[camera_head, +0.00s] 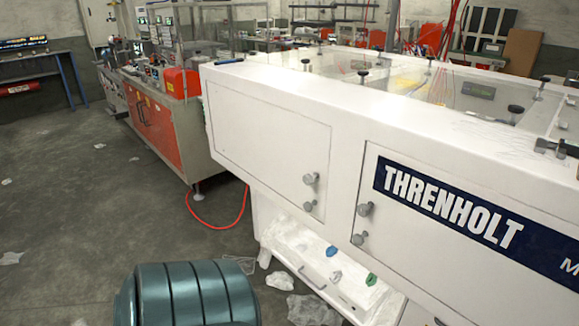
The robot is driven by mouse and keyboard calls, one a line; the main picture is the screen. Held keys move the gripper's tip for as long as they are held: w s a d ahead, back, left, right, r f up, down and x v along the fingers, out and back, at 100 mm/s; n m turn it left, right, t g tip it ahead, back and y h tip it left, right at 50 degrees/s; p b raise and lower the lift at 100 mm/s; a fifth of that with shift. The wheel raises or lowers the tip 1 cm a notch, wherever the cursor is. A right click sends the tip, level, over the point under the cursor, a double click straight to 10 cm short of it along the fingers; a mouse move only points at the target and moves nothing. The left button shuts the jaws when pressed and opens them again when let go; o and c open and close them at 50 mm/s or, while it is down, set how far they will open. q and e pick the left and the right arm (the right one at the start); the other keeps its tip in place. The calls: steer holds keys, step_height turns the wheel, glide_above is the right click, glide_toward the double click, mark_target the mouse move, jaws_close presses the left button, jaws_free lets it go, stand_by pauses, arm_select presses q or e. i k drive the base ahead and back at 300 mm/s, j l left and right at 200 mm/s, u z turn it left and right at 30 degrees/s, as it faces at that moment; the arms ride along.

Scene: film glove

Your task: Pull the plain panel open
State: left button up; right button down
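The plain panel (262,153) is a blank white rectangular door on the left part of the white machine's front (345,140). It looks shut, flush with the machine's face. Two round grey knobs sit near its right edge, an upper knob (311,178) and a lower knob (309,205). To its right is another white door with a dark blue THRENHOLT label (455,212) and two grey knobs (363,209) near its left edge. Neither of my grippers is in view.
A teal ribbed drum-like object (190,295) stands at the bottom, left of the machine. Crumpled clear plastic (312,309) and a red hose (218,228) lie on the floor. An orange-fronted bench (155,118) stands behind. Grey floor (70,210) at left is mostly open.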

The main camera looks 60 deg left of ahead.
mark_target(277, 146)
steer(key=u, duration=2.25)
